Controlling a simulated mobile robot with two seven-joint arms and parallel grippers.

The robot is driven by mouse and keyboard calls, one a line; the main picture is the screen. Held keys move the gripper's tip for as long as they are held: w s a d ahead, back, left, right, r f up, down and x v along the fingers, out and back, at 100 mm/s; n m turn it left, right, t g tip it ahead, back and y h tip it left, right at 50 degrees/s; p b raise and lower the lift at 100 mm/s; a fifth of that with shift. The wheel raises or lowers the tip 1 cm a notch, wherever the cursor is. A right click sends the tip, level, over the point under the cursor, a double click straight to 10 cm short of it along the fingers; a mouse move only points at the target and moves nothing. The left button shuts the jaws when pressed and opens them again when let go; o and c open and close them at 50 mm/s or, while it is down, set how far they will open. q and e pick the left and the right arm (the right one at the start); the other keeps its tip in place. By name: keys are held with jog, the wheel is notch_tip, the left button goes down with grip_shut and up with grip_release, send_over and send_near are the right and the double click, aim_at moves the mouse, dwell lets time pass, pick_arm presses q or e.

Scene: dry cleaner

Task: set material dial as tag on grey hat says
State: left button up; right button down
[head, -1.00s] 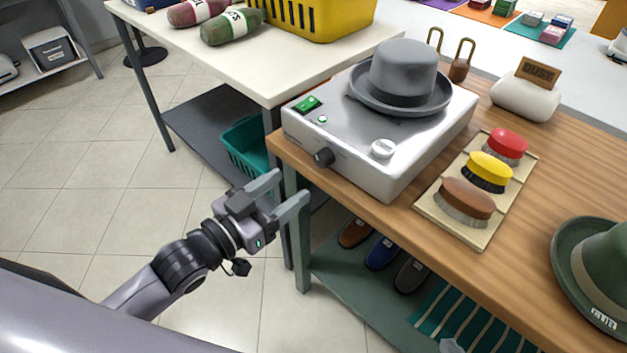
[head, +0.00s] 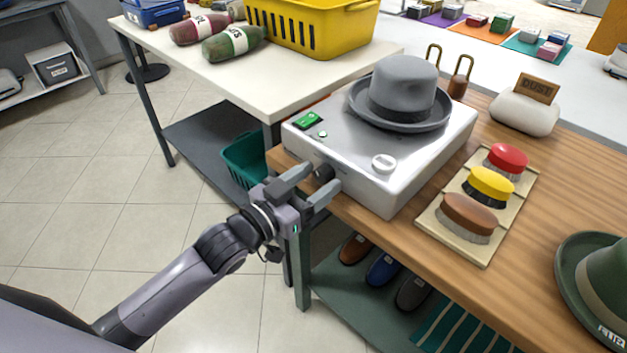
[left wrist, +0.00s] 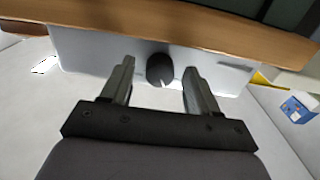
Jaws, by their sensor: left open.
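The grey hat (head: 402,92) sits on top of a white steamer box (head: 350,140) at the table's left end. Its tag cannot be made out. The box's front has a black dial knob (head: 323,173); a white knob (head: 384,163) and a green switch (head: 307,121) are on top. My left gripper (head: 308,184) is open at the box's front, its fingers on either side of the black knob. The left wrist view shows the black knob (left wrist: 160,69) between the two open fingers (left wrist: 156,85), with gaps on both sides. My right gripper is not in view.
Red (head: 506,160), yellow (head: 489,186) and brown (head: 467,214) brushes lie on a tray right of the box. A green hat (head: 590,275) is at the right edge. A yellow basket (head: 318,28) stands on the white table behind.

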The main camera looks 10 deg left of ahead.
pick_arm(q)
jog(key=c, duration=1)
jog(key=shift+r+n+p, duration=0.15)
jog(key=shift+n+p, duration=0.45)
jog(key=shift+p, duration=0.1)
jog(key=shift+c, duration=0.2)
jog(key=shift+n+p, duration=0.9)
jog(key=shift+n, duration=0.1)
jog(key=shift+n+p, duration=0.55)
jog(key=shift+n, duration=0.85)
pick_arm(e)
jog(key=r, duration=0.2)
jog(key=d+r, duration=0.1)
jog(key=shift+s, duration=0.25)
pick_arm(q)
jog(key=o, duration=1)
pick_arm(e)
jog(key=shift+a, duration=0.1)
